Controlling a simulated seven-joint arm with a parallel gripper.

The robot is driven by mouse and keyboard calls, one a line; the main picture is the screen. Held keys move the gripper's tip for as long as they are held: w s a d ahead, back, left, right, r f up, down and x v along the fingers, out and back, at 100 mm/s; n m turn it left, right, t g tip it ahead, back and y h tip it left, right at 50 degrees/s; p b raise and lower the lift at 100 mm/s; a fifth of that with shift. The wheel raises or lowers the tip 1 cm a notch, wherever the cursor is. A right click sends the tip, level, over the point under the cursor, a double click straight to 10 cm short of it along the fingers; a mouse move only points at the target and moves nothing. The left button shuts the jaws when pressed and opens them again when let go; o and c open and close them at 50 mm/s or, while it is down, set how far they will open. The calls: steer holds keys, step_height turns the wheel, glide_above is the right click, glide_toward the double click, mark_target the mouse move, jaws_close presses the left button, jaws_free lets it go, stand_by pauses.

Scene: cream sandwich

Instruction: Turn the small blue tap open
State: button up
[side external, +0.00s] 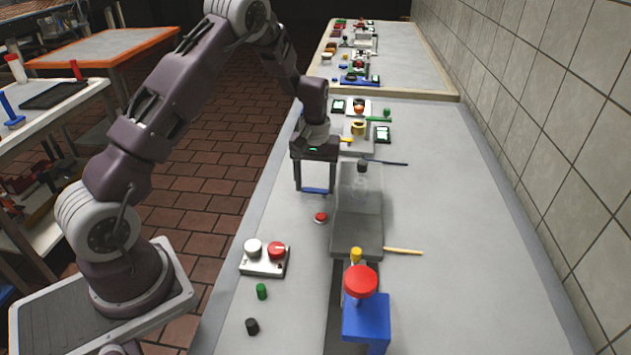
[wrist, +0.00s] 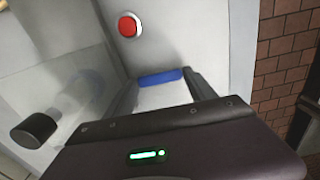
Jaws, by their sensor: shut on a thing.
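The small blue tap shows as a short blue bar (side external: 315,190) in the side view, low at the left edge of the grey worktop. It also shows in the wrist view (wrist: 160,77) as a blue bar spanning the gap between the fingertips. My gripper (side external: 314,187) points down over it and is shut on the bar's two ends, one finger at each end. The tap's base or spout is not visible, so I cannot tell how far it is turned.
A red button (side external: 321,217) sits just in front of my gripper. A clear box (side external: 358,215) with a black knob (side external: 362,165) stands close to the right. A white panel with two round knobs (side external: 265,262) and a blue block with a red top (side external: 366,318) are nearer the camera. The worktop's right side is clear.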

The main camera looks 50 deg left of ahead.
steer(key=shift+n, duration=0.3)
steer(key=o, duration=1.4)
